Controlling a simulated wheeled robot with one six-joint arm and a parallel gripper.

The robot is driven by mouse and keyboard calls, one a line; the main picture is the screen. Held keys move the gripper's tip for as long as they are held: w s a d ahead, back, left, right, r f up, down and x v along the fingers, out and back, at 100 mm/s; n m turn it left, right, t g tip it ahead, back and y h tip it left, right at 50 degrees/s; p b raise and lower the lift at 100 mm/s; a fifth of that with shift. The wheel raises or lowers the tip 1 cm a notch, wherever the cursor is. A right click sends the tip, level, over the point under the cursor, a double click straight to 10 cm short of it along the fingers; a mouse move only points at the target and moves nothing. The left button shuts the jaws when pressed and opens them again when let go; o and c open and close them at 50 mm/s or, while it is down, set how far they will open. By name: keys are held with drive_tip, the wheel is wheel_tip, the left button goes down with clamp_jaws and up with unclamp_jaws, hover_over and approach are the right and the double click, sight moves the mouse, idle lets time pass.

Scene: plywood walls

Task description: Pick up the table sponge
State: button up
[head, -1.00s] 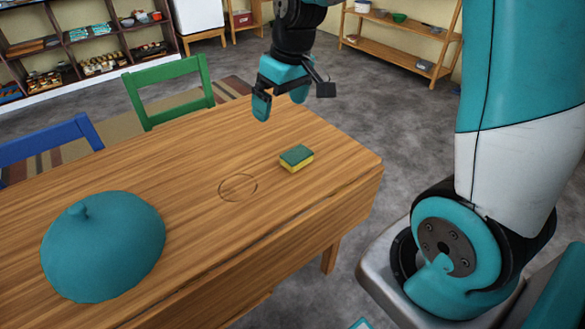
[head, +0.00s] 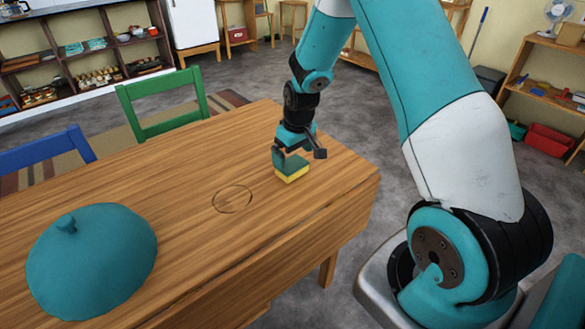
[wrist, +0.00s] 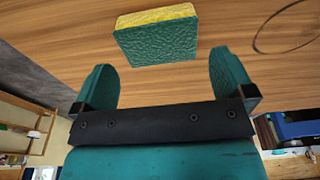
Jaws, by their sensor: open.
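The sponge (head: 293,173), green on top and yellow below, lies on the wooden table near its right end. It also shows in the wrist view (wrist: 157,38), ahead of the fingertips and roughly between their lines. My gripper (head: 290,164) is low over the table at the sponge, and one finger hides part of it in the head view. In the wrist view my gripper (wrist: 163,75) is open, with its two teal fingers apart and nothing between them.
The wooden table (head: 180,190) has a dark ring mark (head: 233,199) left of the sponge. A teal domed object (head: 92,262) sits at the table's left. A green chair (head: 165,100) and a blue chair (head: 45,150) stand along the far side. The tabletop around the sponge is clear.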

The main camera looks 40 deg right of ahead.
sight(292, 164)
drive_tip(key=f, duration=0.5)
drive_tip(key=shift+w+p, duration=0.3)
drive_tip(key=shift+w, duration=0.1)
drive_tip(key=c, duration=0.6)
wheel_tip(292, 164, up, 20)
drive_tip(key=shift+o, duration=0.3)
